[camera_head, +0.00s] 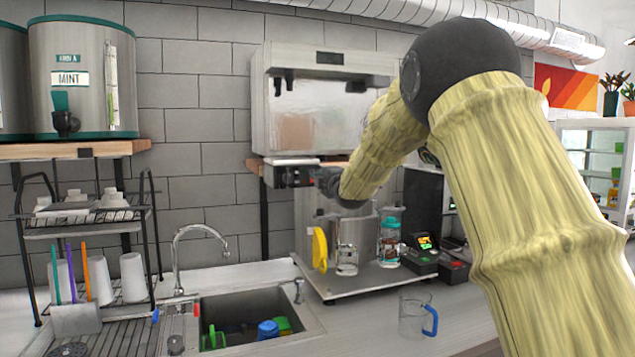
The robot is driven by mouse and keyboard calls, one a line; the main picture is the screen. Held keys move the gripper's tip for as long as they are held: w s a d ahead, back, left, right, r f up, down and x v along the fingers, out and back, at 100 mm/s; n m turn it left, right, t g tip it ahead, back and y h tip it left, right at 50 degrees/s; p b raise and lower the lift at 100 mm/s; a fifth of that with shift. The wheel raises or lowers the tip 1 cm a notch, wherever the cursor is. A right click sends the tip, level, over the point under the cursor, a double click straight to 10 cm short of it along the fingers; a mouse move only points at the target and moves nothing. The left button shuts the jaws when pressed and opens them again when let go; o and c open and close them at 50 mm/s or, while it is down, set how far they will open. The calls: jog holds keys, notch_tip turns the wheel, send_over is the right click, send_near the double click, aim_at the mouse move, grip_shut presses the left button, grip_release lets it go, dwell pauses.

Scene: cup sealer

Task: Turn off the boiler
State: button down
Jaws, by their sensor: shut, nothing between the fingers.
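A large steel box-shaped appliance (310,115), which appears to be the boiler, is mounted high on the tiled wall. A small dark control panel (290,174) sits at its lower front edge, with small red marks at its right end. My gripper (322,178) is small and dark in this view. It is shut and empty, at the right end of the panel. I cannot tell whether the fingertips touch it. My yellow arm hides the right side of the appliance, and the switch state is too small to read.
A glass jug (417,316) stands on the counter right of the sink (250,318). A cup rack (85,235) and mint dispenser (85,75) are left.

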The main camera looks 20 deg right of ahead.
jog(key=s+b, duration=0.2)
jog(key=s, duration=0.5)
jog(key=shift+r, duration=0.35)
jog(key=shift+w, duration=0.15)
